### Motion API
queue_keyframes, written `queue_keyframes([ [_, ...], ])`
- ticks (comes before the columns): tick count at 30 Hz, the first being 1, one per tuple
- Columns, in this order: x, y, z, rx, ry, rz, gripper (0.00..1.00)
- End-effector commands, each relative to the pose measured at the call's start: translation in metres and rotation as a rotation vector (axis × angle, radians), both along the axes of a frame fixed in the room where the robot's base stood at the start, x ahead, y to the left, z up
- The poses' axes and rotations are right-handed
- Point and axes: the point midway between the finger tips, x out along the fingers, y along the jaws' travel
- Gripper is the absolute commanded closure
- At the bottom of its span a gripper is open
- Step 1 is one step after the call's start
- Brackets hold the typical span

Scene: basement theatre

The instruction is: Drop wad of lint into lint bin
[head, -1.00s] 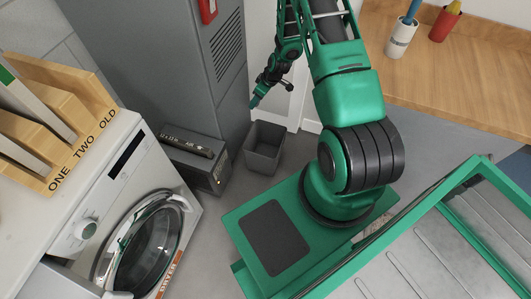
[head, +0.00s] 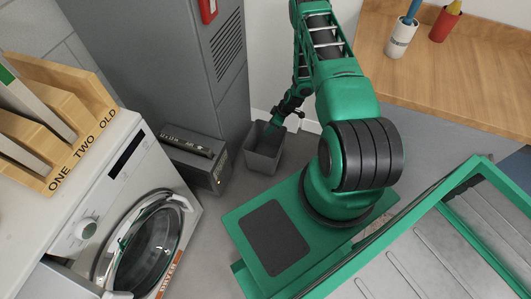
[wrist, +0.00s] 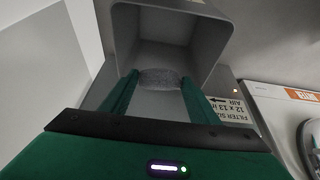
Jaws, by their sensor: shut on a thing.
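The lint bin (head: 263,163) is a small grey open-topped box on the floor, beside the tall grey cabinet. My gripper (head: 272,127) reaches down at the far side of its opening, and its tips are hard to make out there. In the wrist view the two green fingers of my gripper (wrist: 159,88) are shut on a grey, fuzzy wad of lint (wrist: 160,77). The wad shows against the grey bin (wrist: 165,12) and its open mouth. The wad is hidden in the head view.
A dark grey filter box (head: 196,158) stands left of the bin. The tall cabinet (head: 185,75) is behind it. A wooden desk (head: 465,75) is at right.

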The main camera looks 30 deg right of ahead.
Motion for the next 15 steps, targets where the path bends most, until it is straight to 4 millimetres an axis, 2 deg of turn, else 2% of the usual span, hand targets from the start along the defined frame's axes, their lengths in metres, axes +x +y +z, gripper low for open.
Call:
queue_keyframes([
  [6,0.0,-0.001,-0.017,0.0,0.0,-0.001,0.65],
  [15,0.0,-0.001,-0.021,0.0,0.0,-0.002,0.65],
])
